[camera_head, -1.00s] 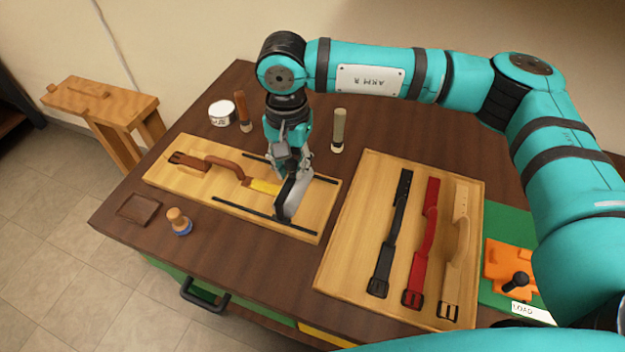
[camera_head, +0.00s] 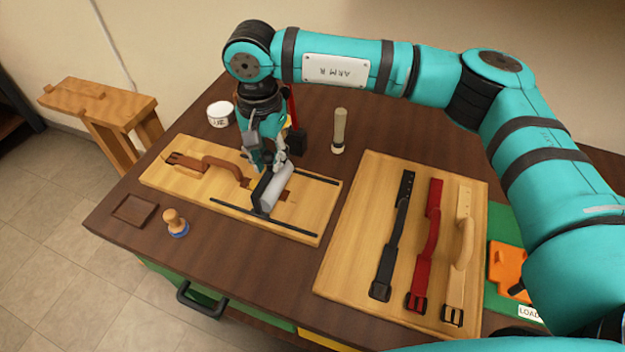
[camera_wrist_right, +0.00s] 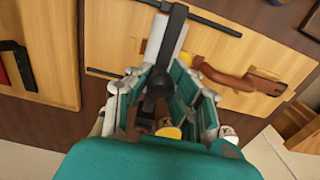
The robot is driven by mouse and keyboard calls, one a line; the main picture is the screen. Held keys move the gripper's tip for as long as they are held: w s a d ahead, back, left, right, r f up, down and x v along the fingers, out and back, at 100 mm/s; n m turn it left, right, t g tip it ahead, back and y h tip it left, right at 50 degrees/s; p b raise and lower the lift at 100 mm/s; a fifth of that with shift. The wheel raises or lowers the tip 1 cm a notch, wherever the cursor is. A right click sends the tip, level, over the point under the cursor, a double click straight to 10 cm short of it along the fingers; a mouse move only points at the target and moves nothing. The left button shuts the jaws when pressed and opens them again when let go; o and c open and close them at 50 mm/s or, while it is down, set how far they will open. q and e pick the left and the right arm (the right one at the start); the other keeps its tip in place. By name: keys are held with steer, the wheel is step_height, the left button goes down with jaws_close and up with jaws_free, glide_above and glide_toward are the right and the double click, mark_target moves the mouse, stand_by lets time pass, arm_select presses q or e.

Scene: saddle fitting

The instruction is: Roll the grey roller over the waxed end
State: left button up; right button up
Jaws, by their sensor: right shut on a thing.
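The grey roller (camera_head: 278,186), with a black frame, rests on or just above the wooden board (camera_head: 225,197). My right gripper (camera_head: 268,160) is shut on its handle; the roller also shows in the wrist view (camera_wrist_right: 164,42). A brown strap (camera_head: 223,165) with a raised loop and a buckle lies along the board, and its end runs under the roller. A brown piece (camera_head: 286,196) shows just right of the roller. The roller hides part of the end; I cannot tell contact for sure. The strap also shows in the wrist view (camera_wrist_right: 228,78). My left gripper is not in view.
Two black rails (camera_head: 235,219) flank the strap end. A board with black, red and tan straps (camera_head: 345,250) lies to the right. A white tin (camera_head: 220,113), a pale-handled tool (camera_head: 339,130), a wooden-knobbed tool (camera_head: 175,222) and a brown tray (camera_head: 134,209) stand around.

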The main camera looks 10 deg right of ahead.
steer(key=w+a+b, duration=0.1)
steer(key=w+a, duration=0.2)
steer(key=a, duration=0.2)
steer(key=shift+w+a+r+b, duration=0.3)
steer(key=shift+w+b, duration=0.05)
steer(key=shift+w, duration=0.05)
stand_by(0.7)
steer(key=shift+o, duration=0.3)
steer(key=shift+w+a, duration=0.1)
steer(key=shift+a, duration=0.05)
steer(key=o, duration=0.8)
steer(key=shift+w+a+f, duration=0.15)
steer(key=shift+a, duration=0.1)
steer(key=shift+d+f, duration=0.1)
